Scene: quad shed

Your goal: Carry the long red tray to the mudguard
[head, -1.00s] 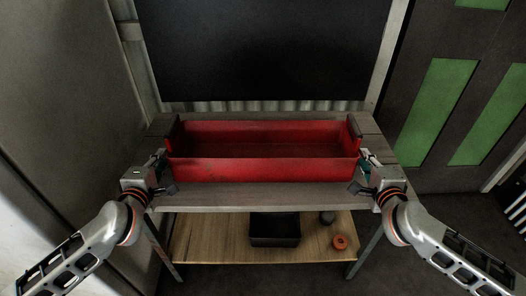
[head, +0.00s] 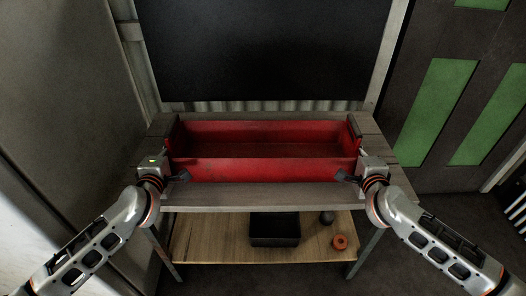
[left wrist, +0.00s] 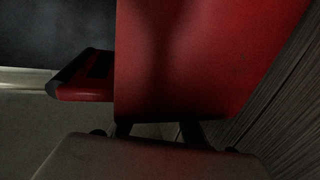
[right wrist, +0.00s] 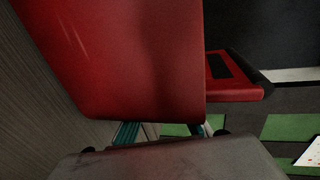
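The long red tray (head: 262,171) sits upright on the grey workbench, with a dark-topped handle at each end. My left gripper (head: 170,172) is at its left end, low by the near corner. The left wrist view shows the red end wall (left wrist: 200,60) close up, with spread fingers (left wrist: 160,131) whose tips it hides. My right gripper (head: 354,172) is at the right end in the same way. Its spread teal fingers (right wrist: 161,131) run behind the red wall (right wrist: 125,50) in the right wrist view. Both look open. I cannot tell whether they touch the tray. No mudguard is recognisable.
The workbench (head: 260,197) has a lower wooden shelf (head: 210,240) with a black bin (head: 274,229) and an orange ring (head: 340,242). A dark panel (head: 260,50) stands behind. A grey wall is close at left; a door with green panels (head: 435,110) is at right.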

